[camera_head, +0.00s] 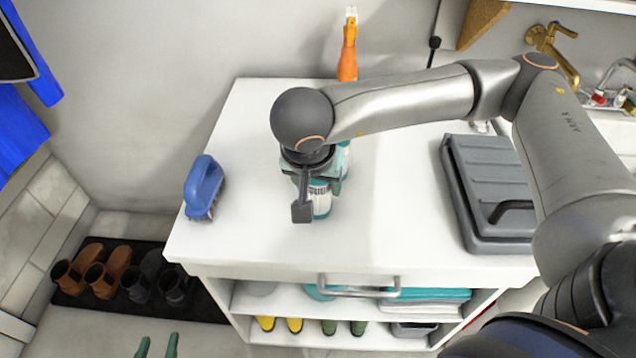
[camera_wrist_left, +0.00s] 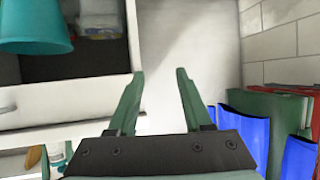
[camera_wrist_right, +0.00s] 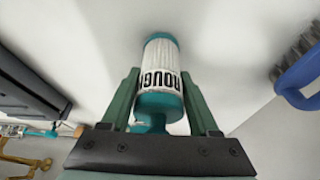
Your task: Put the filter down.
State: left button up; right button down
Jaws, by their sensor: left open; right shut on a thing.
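The filter (camera_head: 320,200) is a white pleated cylinder with teal ends and dark lettering. It is over the white countertop (camera_head: 390,230); I cannot tell whether it touches the surface. My right gripper (camera_wrist_right: 160,90) is shut on the filter (camera_wrist_right: 162,62), with one green finger on each side of it. In the head view, the wrist hides the filter's upper part. My left gripper (camera_head: 157,345) shows only its green fingertips at the bottom edge of the head view. In the left wrist view its fingers (camera_wrist_left: 157,85) are apart with nothing between them.
A blue brush (camera_head: 204,187) lies left of the filter. A grey case (camera_head: 490,190) lies to the right, and an orange spray bottle (camera_head: 348,50) stands behind. The countertop in front of the filter is clear. Shoes stand on a dark mat (camera_head: 100,312) on the floor.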

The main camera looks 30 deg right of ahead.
pick_arm(q)
jog(key=shift+w+r, duration=0.3)
jog(key=shift+r, duration=0.3)
pick_arm(e)
jog(key=shift+f, duration=0.1)
jog(key=shift+c, duration=0.7)
grip_release()
pick_arm(q)
jog(key=shift+w+r+t, duration=0.35)
jog(key=shift+r+t, duration=0.15)
jog(key=shift+r, duration=0.2)
jog(key=shift+f, duration=0.1)
pick_arm(e)
jog(key=shift+a+r, duration=0.1)
jog(key=shift+r, duration=0.45)
pick_arm(q)
jog(key=s+f+g+p, duration=0.2)
jog(key=s+f+g, duration=0.2)
jog(key=s+f, duration=0.2)
jog(key=shift+d+f+n, duration=0.2)
jog(key=shift+f+n, duration=0.2)
jog(key=shift+f, duration=0.55)
pick_arm(e)
jog(key=v, duration=1.1)
jog(key=shift+s, duration=0.15)
